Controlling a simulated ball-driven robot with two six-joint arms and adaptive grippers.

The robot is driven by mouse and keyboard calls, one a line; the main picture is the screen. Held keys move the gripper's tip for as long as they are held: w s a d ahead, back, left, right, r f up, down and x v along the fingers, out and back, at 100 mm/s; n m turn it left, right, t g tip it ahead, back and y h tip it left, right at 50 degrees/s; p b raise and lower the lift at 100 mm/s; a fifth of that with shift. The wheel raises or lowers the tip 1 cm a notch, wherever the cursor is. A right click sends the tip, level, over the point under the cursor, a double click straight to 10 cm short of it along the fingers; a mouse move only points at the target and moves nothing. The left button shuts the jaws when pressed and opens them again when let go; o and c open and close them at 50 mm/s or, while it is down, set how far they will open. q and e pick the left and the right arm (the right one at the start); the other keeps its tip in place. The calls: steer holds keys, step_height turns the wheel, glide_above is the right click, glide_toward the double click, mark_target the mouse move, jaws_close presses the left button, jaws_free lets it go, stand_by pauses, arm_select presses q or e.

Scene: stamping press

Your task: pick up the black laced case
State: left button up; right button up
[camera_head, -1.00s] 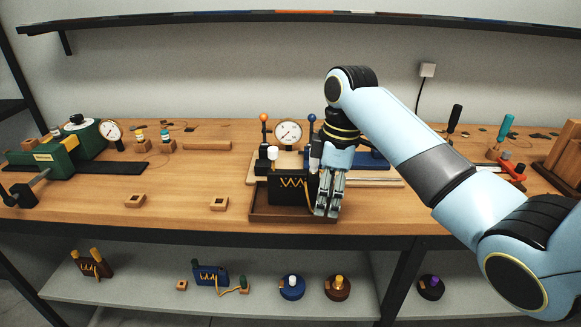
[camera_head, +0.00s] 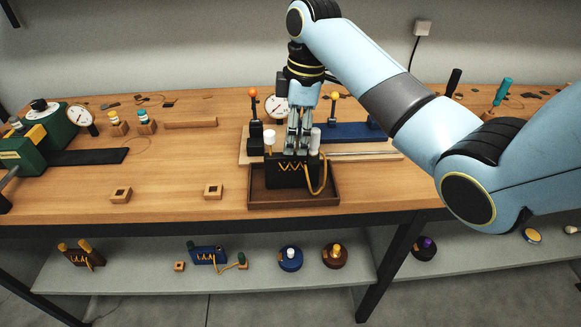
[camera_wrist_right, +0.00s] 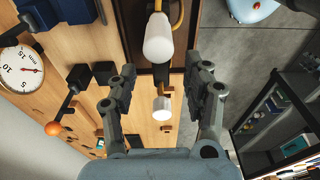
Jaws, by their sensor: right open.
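The black laced case (camera_head: 285,174) stands upright in a shallow brown tray (camera_head: 262,204) on the bench. A yellow zigzag lace crosses its front, and a loose loop hangs at its right. It has two white-capped posts on top, left and right. My right gripper (camera_head: 297,152) points down at the case's top, between the posts; I cannot tell whether it touches. In the right wrist view, the open fingers (camera_wrist_right: 163,72) are spread on either side of the white caps (camera_wrist_right: 159,38), with nothing held. My left gripper is out of view.
A gauge (camera_head: 277,107), an orange-knobbed lever (camera_head: 254,110) and a blue block (camera_head: 345,132) stand just behind the case. Small wooden blocks (camera_head: 213,191) sit to the left on clear bench.

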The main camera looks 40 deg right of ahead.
mark_target(292, 170)
steer(key=shift+f, duration=0.35)
steer(key=f, duration=0.3)
steer(key=f+p, duration=0.1)
steer(key=f, duration=0.1)
steer(key=shift+w+a, duration=0.15)
steer(key=shift+a, duration=0.1)
steer(key=c, duration=0.4)
steer(key=shift+c, duration=1.2)
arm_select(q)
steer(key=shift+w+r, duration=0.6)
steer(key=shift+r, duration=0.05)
arm_select(e)
steer(key=shift+r, duration=0.1)
jaws_close()
